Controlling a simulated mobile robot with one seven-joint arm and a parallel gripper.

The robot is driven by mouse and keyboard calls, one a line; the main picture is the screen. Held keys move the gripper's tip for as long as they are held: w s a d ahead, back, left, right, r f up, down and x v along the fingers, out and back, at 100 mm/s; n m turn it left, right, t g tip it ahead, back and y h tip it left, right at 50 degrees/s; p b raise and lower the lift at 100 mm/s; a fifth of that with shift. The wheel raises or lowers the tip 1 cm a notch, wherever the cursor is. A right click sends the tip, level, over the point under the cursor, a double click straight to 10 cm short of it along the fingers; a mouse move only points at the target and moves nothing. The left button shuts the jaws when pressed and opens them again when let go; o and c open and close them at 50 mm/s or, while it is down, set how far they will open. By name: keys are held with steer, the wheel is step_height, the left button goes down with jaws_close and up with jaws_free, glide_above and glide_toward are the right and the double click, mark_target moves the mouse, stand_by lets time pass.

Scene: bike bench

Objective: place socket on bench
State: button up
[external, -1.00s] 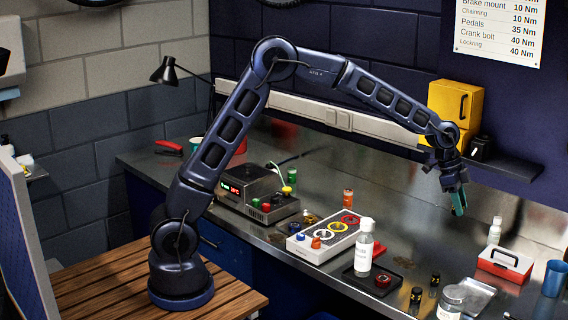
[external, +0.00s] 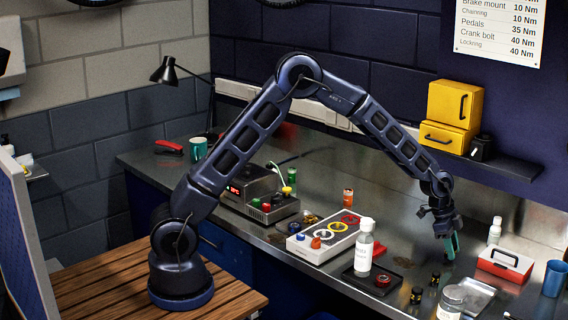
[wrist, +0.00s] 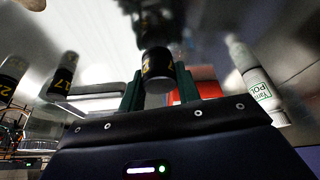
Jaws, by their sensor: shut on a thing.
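My gripper (external: 451,247) is low over the right part of the steel bench (external: 404,238), fingers pointing down. In the wrist view its green fingers (wrist: 158,88) are shut on a black socket (wrist: 157,66) with a yellow marking. A dark reflection shows in the bench beyond the socket; I cannot tell whether the socket touches the bench. In the external view the held socket is not clearly visible. Two other black sockets stand on the bench, one marked 22 (wrist: 13,72) and one marked 17 (wrist: 65,74).
A red toolbox (external: 504,264) and a white bottle (external: 494,231) stand right of my gripper. Bare bench lies left of my gripper.

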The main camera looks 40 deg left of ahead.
steer(key=shift+f, duration=0.6)
steer(key=o, duration=1.1)
steer(key=shift+f, duration=0.15)
steer(key=shift+c, duration=0.2)
